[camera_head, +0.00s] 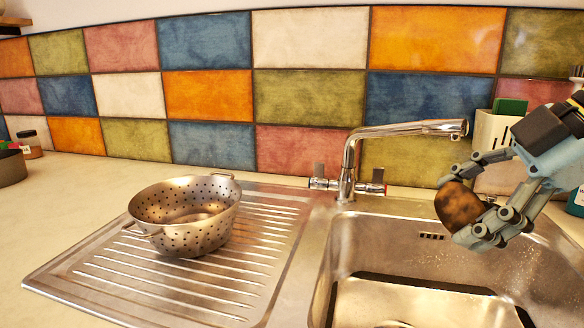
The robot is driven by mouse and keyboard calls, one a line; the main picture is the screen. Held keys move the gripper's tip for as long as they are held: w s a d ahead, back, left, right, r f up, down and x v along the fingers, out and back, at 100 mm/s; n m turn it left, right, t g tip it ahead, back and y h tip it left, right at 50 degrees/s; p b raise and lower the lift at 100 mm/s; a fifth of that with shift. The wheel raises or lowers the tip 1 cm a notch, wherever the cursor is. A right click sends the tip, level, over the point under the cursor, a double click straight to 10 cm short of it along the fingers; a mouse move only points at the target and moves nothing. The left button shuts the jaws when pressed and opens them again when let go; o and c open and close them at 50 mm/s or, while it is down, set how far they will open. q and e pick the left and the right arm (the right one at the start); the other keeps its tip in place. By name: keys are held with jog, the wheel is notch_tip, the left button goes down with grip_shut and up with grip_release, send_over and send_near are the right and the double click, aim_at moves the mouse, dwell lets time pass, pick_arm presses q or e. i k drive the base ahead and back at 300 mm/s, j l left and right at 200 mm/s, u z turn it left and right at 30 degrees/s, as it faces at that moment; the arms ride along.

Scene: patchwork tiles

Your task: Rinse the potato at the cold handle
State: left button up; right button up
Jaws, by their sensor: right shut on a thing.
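A brown, dark-patched potato (459,206) is held between the fingers of my right gripper (466,207). My right gripper is shut on it, above the right part of the steel sink (345,232), lower than the spout and to its right. The chrome tap (347,165) stands behind the sink, its spout reaching right. It has a handle on each side, one on the left (319,178) and one on the right (376,182). No water shows at the spout. My left gripper is not in view.
A perforated metal colander (185,217) stands on the ribbed drainboard (110,275) left of the sink. A pale holder (491,135) with a green sponge (510,106) stands behind my right gripper. A small jar (30,144) is at the far left. The counter at left is mostly clear.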

aim_at(318, 182)
jog(key=k+l+z, duration=0.2)
jog(key=z, duration=0.3)
jog(key=k+l+z, duration=0.2)
jog(key=l+z, duration=0.25)
jog(key=j, duration=0.1)
